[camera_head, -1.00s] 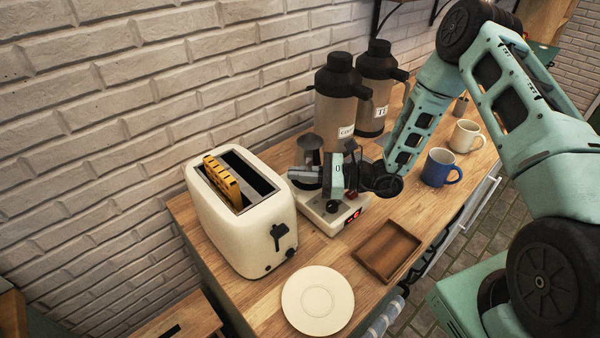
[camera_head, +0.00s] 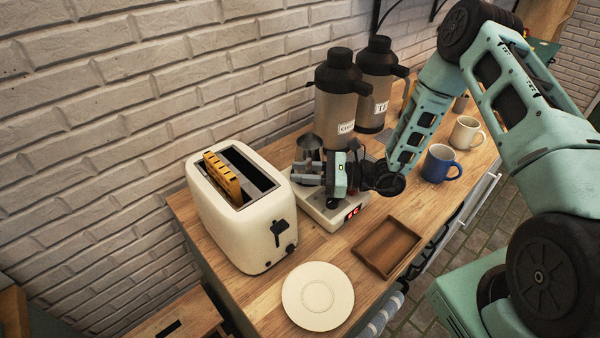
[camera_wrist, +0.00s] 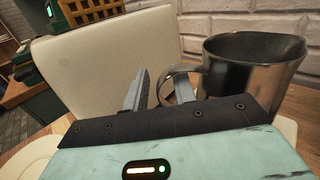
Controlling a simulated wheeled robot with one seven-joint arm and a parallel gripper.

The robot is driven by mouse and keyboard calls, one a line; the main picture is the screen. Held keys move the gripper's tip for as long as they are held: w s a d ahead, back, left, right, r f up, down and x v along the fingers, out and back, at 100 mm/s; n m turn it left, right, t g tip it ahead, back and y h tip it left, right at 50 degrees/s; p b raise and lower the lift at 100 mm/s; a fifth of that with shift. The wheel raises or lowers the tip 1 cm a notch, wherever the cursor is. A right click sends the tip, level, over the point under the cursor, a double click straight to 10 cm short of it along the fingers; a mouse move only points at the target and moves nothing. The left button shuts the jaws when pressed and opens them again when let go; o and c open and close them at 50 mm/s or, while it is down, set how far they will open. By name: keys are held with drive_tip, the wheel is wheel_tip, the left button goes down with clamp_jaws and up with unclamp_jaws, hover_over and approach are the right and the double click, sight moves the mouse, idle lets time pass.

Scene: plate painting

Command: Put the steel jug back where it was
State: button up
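The steel jug (camera_head: 308,147) stands at the back left of the white appliance with a red display (camera_head: 330,214), by the toaster. In the wrist view the jug (camera_wrist: 252,68) is upright at the right, its handle toward my gripper. My gripper (camera_head: 306,174) is low over the appliance, on the near side of the jug. In the wrist view the fingers (camera_wrist: 160,92) are apart, with the outer part of the handle seen in the gap between them. Whether a finger touches the handle cannot be told. The jug's base is hidden from the head view.
The cream toaster (camera_head: 243,215) stands close left. Two tall dispensers (camera_head: 340,105) are behind. A blue mug (camera_head: 438,165) and a white mug (camera_head: 465,134) stand right. A wooden tray (camera_head: 388,247) and a white plate (camera_head: 318,297) lie in front. Bare counter separates toaster and tray.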

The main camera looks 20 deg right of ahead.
drive_tip(key=b+v, duration=0.4)
drive_tip(key=v, duration=0.5)
drive_tip(key=shift+s+d+f, duration=0.15)
drive_tip(key=shift+d, duration=0.25)
drive_tip(key=shift+s+d, duration=0.35)
drive_tip(key=shift+d, duration=0.05)
drive_tip(key=s+a+r+n+g+h, duration=0.4)
drive_tip(key=s+a+r+n+g, duration=0.3)
drive_tip(key=s+a+n+g, duration=0.55)
drive_tip(key=s+a+r+n+t+h, duration=0.1)
drive_tip(key=s+r+n+t+h, duration=0.1)
drive_tip(key=s+n+h, duration=0.4)
drive_tip(key=s+a+r+n+t+h, duration=0.1)
drive_tip(key=s+r+n+t+h, duration=0.2)
drive_tip(key=n, duration=0.8)
drive_tip(key=s+h, duration=0.2)
drive_tip(key=shift+s+a+r+h, duration=0.25)
drive_tip(key=shift+s+a+h, duration=0.05)
drive_tip(key=shift+s+h, duration=0.1)
drive_tip(key=shift+n, duration=0.25)
